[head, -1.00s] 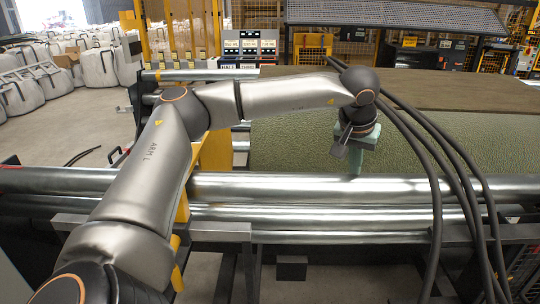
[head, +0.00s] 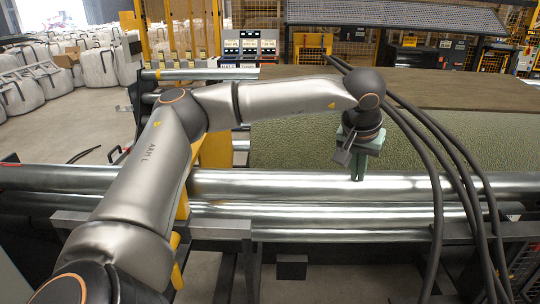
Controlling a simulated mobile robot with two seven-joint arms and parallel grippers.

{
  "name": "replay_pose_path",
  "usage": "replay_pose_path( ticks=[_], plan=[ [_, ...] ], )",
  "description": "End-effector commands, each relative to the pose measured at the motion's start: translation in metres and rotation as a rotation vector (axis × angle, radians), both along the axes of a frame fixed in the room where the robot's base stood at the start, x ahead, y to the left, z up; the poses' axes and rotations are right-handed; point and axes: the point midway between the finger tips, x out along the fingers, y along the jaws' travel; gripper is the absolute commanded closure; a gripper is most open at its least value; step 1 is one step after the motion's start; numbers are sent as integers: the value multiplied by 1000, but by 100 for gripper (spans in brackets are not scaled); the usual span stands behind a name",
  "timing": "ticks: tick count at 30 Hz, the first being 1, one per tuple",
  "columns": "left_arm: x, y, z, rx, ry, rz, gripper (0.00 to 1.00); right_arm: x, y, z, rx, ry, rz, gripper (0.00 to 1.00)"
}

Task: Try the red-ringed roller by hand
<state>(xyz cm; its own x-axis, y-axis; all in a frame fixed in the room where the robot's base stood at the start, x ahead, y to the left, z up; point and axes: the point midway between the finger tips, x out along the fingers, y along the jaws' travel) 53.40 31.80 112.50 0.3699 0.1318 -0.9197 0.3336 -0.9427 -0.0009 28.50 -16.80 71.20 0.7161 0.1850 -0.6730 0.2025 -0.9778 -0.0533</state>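Long shiny metal rollers (head: 270,184) run across the front, left to right, one behind and above another. No red ring shows clearly on them; a small reddish patch is at the far left edge, too small to tell. My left gripper (head: 357,180) points down with its green fingers together and nothing seen between them. Its tips are over the upper front roller, right of centre; I cannot tell whether they touch it. My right gripper is not in view.
A green turf sheet (head: 300,142) lies behind the rollers, with brown material (head: 450,90) beyond. Black hoses (head: 435,165) loop down at the right. A control panel (head: 250,48) stands at the back. White bulk bags (head: 98,66) stand at the left.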

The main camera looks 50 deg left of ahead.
Motion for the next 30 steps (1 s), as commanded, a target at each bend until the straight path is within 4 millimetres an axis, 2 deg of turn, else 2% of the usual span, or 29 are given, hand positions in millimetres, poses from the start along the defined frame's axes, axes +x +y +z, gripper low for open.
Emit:
replay_pose_path(
  ticks=[2,15,30],
  plan=[
    [-2,-1,-3,-1,18,-1,100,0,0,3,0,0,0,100],
    [-1,0,36,-1,6,0,100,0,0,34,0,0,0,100],
    [0,0,38,-1,2,1,100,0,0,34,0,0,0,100]
  ],
)
